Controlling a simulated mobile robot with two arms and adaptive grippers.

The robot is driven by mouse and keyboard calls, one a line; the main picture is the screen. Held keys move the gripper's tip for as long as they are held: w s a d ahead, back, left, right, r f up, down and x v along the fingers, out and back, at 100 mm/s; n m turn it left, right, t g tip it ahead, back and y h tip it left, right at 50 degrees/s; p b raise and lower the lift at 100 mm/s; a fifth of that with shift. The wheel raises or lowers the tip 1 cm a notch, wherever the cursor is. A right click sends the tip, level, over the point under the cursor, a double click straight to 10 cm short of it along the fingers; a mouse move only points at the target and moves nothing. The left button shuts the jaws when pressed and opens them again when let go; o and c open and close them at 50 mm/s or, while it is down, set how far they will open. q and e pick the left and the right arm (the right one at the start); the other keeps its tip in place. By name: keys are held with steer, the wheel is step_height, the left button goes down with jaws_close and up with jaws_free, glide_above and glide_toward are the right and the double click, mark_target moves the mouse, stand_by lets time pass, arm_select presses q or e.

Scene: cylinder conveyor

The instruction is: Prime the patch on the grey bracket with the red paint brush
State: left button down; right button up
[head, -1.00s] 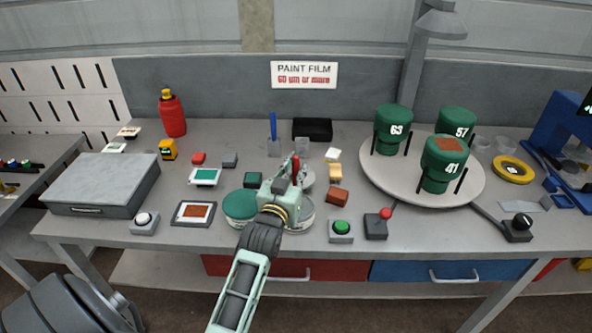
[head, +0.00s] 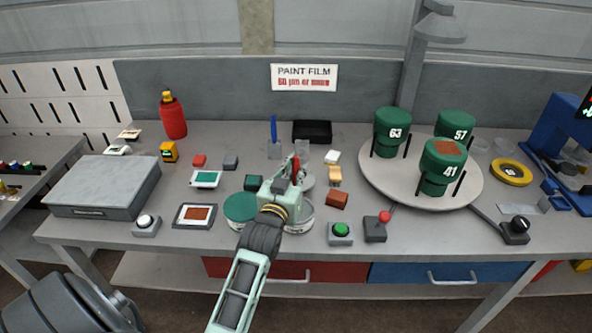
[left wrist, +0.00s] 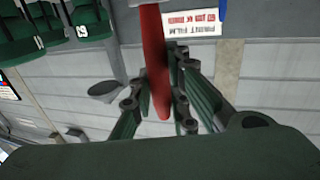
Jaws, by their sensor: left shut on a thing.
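My left gripper (head: 291,180) is shut on the red paint brush (head: 297,165), above the front middle of the bench. The red handle also shows between the fingers in the left wrist view (left wrist: 156,65); its bristle end cannot be made out. An open-looking round tin (head: 300,219) lies under and right of the gripper, partly hidden by it. A tin with a green top (head: 240,207) is at its left. I cannot pick out a grey bracket; a brown patch (head: 446,148) shows on top of the green cylinder marked 41 (head: 436,176). My right gripper is not in view.
A round turntable (head: 400,187) at right bears the green cylinders marked 41, 63 (head: 391,128) and 57 (head: 456,124). A green button (head: 340,229) and red-knobbed lever (head: 384,217) stand at the front edge. A grey case (head: 103,184) is at left.

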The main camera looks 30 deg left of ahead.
mark_target(296, 157)
arm_select(q)
steer(key=shift+r+p, duration=2.4)
steer(key=shift+r, duration=0.4)
steer(key=shift+f, duration=0.1)
